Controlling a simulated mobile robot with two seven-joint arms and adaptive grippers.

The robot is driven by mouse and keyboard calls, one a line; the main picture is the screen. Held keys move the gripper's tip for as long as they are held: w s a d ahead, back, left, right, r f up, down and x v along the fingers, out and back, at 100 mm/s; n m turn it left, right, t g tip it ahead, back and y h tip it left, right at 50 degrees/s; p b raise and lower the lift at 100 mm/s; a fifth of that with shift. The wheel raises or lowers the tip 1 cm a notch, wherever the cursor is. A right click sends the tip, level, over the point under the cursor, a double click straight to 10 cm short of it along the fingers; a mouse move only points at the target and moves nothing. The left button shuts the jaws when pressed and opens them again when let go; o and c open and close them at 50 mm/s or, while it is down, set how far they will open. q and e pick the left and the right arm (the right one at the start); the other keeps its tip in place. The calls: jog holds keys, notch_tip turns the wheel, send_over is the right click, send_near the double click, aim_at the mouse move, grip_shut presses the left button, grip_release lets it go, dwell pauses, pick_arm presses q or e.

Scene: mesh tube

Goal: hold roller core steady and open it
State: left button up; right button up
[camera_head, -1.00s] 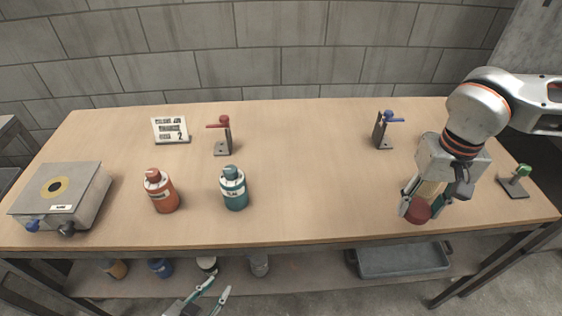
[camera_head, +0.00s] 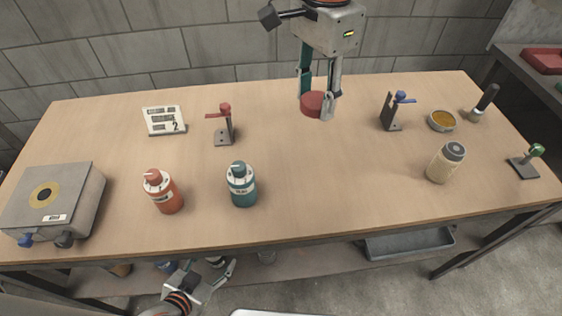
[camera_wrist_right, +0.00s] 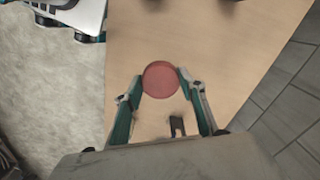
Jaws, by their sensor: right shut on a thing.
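My right gripper (camera_head: 318,100) is above the table near its back middle, shut on a round red disc-like piece (camera_head: 312,106). The red piece also shows between the fingertips in the right wrist view (camera_wrist_right: 160,79). My left gripper (camera_head: 208,266) is low in front of the table, with its fingers apart and empty. I cannot tell which object is the roller core.
An orange bottle (camera_head: 163,193), a teal bottle (camera_head: 241,185) and a grey box (camera_head: 52,207) stand at the left. Small stands with red (camera_head: 225,126), blue (camera_head: 392,112) and green (camera_head: 524,163) handles and a bowl (camera_head: 441,120) are around the table. Its middle is clear.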

aim_at(305, 171)
jog(key=shift+s+a+f, duration=0.1)
jog(key=shift+a+f, duration=0.15)
jog(key=shift+f, duration=0.05)
notch_tip(305, 171, down, 19)
jog(key=shift+f+b, duration=0.1)
jog(key=shift+b, duration=0.65)
jog(key=o, duration=0.8)
jog(key=shift+f, duration=0.15)
jog(key=o, duration=0.4)
jog(key=shift+o, duration=0.2)
